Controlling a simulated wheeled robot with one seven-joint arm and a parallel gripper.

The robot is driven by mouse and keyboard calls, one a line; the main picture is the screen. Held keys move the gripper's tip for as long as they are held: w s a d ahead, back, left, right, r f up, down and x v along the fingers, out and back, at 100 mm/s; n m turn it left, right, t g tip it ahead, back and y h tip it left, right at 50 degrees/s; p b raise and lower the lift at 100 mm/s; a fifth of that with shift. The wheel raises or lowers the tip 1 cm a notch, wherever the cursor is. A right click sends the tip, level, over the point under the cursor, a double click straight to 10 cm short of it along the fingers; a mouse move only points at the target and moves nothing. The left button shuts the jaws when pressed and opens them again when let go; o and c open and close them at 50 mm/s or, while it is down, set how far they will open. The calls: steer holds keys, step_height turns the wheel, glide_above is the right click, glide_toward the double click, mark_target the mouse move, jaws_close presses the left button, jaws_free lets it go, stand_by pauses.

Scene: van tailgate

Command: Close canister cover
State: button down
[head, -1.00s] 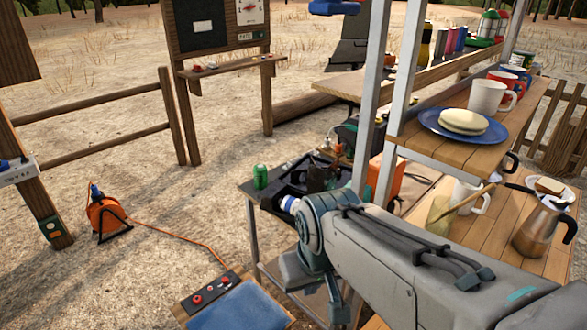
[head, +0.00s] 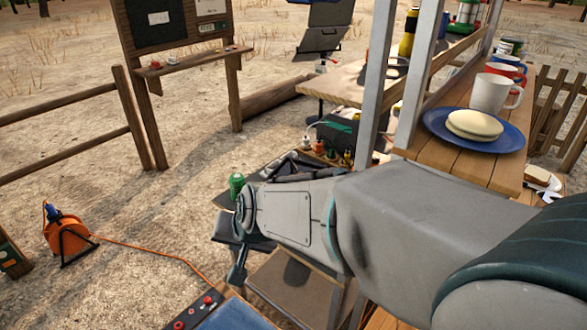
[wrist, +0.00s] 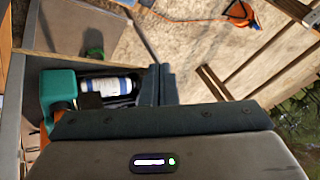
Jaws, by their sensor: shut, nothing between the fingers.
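No canister with a cover can be made out for certain. In the wrist view a white bottle (wrist: 110,85) with a dark label lies on its side in a black tray, its cap end hidden or unclear. My gripper (wrist: 160,78) is shut and empty, its dark fingers close together just right of the bottle in the picture; contact cannot be told. A teal-green object (wrist: 58,88) with an orange part stands left of the bottle.
A blue plate (head: 490,140) with flat bread and a white mug (head: 492,94) stand on the right shelf. Grey posts (head: 423,75) rise behind my arm. An orange cable reel (head: 68,238) is on the ground at left.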

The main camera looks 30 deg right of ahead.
steer(key=w+d+f+m+t+h, duration=0.4)
steer(key=w+d+f+m+h, duration=0.15)
steer(key=w+d+m, duration=0.6)
steer(key=s+d+r+m+g+h, duration=0.2)
steer(key=s+d+m+g+h, duration=0.3)
steer(key=s+d+m+h, duration=0.7)
steer(key=w+d+m+p, duration=0.1)
steer(key=w, duration=0.2)
steer(key=w+d+h+p, duration=0.1)
steer(key=w+d, duration=0.1)
steer(key=w, duration=0.1)
steer(key=w+d+m+p, duration=0.1)
steer(key=w+d, duration=0.1)
steer(key=w, duration=0.1)
steer(key=shift+d+r+m+h, duration=0.15)
steer(key=shift+r+m+h, duration=0.1)
steer(key=shift+r+m, duration=0.1)
steer(key=shift+w+f, duration=0.15)
steer(key=shift+w, duration=0.05)
